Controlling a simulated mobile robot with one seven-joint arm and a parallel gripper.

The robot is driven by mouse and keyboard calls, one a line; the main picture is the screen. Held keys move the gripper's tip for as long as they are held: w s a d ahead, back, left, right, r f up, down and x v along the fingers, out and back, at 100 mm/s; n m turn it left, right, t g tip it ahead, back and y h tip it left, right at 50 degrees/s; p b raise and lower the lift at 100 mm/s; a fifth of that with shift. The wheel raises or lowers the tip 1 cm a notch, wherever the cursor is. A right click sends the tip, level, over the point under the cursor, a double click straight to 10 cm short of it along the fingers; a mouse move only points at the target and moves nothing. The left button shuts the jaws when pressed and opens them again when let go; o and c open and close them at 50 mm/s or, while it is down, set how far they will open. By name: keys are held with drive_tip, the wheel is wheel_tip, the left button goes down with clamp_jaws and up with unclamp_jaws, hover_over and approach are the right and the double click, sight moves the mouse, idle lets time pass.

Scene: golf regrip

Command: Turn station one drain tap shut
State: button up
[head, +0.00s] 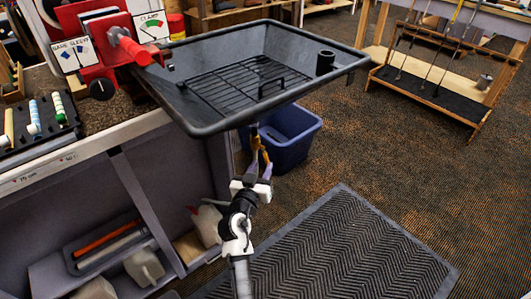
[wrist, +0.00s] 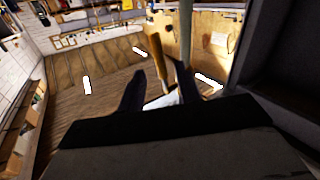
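The black drain tray (head: 345,67) of station one overhangs the bench's right end. Below its front edge, a yellow-orange piece that looks like the drain tap lever (head: 255,140) hangs above the bucket. My gripper (head: 260,164) is below the tray, reaching up at this lever. In the wrist view, the lever (wrist: 158,60) stands between the two dark fingers of my gripper (wrist: 155,68), with visible gaps on both sides. A grey pipe (wrist: 185,38) runs beside it, behind the right finger. The fingers are apart. I cannot tell whether either touches the lever.
A blue bucket (head: 292,145) stands on the floor under the tray. The bench's open shelves (head: 180,175) lie left of my arm, with a white jug (head: 207,224). A black ribbed mat (head: 340,250) covers the floor at right. A club rack (head: 440,95) stands farther back.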

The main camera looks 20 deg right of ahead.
sight(265, 159)
drive_tip(key=shift+p+x, duration=0.65)
drive_tip(key=shift+x, duration=2.05)
drive_tip(key=shift+c, duration=0.4)
clamp_jaws()
